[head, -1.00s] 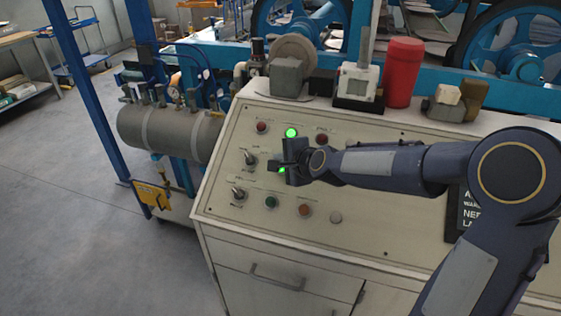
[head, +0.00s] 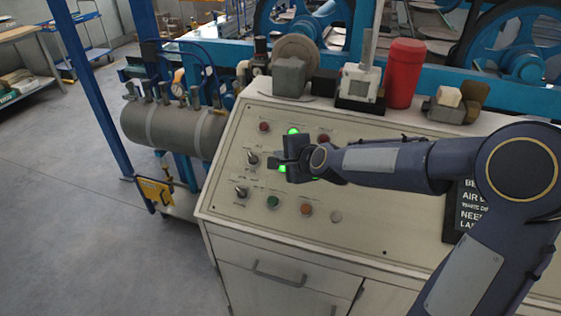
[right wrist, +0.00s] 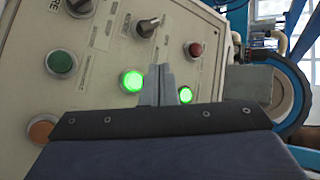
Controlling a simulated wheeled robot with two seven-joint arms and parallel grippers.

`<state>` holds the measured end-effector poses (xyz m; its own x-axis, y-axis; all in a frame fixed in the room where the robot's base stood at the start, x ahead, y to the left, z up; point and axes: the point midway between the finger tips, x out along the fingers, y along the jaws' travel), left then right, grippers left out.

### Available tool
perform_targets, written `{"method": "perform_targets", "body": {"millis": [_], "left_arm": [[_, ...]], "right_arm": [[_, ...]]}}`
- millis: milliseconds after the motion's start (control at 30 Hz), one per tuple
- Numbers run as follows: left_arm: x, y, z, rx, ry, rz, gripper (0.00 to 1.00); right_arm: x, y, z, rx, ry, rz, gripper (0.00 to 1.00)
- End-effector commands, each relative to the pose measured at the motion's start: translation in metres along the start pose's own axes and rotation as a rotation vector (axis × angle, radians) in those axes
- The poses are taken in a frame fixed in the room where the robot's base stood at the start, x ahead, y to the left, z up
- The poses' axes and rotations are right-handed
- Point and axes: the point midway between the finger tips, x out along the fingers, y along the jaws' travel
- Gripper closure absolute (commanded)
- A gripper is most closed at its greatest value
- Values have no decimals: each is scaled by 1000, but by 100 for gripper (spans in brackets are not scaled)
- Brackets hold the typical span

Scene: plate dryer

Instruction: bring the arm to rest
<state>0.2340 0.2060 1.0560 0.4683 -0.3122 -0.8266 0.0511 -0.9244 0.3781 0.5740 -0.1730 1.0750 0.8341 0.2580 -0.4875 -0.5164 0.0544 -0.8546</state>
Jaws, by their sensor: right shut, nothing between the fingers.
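My right gripper (head: 280,163) is over the control panel (head: 375,222), reaching in from the right side of the head view. In the right wrist view its fingers (right wrist: 158,82) are together with nothing between them. Two green lights glow beside the fingers, one at the left (right wrist: 132,80) and one at the right (right wrist: 186,95). In the head view the upper green light (head: 293,131) shows just above the gripper, and the other is mostly hidden by it. I cannot tell whether the fingertips touch the panel. My left gripper is not in view.
Two switches, the upper (head: 253,159) and the lower (head: 241,192), sit left of the gripper. A red cylinder (head: 404,73) and a small white device (head: 359,84) stand along the panel's back edge. A grey tank (head: 175,130) is at left. Open floor (head: 90,230) lies front left.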

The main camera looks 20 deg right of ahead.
Motion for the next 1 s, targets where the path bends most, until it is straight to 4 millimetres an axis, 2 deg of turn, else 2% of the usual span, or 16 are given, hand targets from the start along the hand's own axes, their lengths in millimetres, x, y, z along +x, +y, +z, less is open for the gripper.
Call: {"method": "perform_targets", "body": {"millis": [167,233,367,467,600,700,833,900,1000], "left_arm": [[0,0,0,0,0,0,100],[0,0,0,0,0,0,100],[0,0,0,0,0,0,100],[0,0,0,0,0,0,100],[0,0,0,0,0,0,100],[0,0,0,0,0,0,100],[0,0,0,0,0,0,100],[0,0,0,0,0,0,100],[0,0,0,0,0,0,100]], "right_arm": [[-2,0,0,-8,-1,2,100],[-11,0,1,-44,-5,10,100],[-56,9,4,-226,-30,63,100],[-109,30,8,-440,-67,134,100],[-181,78,14,-741,-143,240,100],[-224,116,19,-924,-211,304,100],[-260,159,25,-1094,-294,360,100],[-272,175,28,-1152,-329,378,100],[-281,188,30,-1200,-359,392,100]]}}
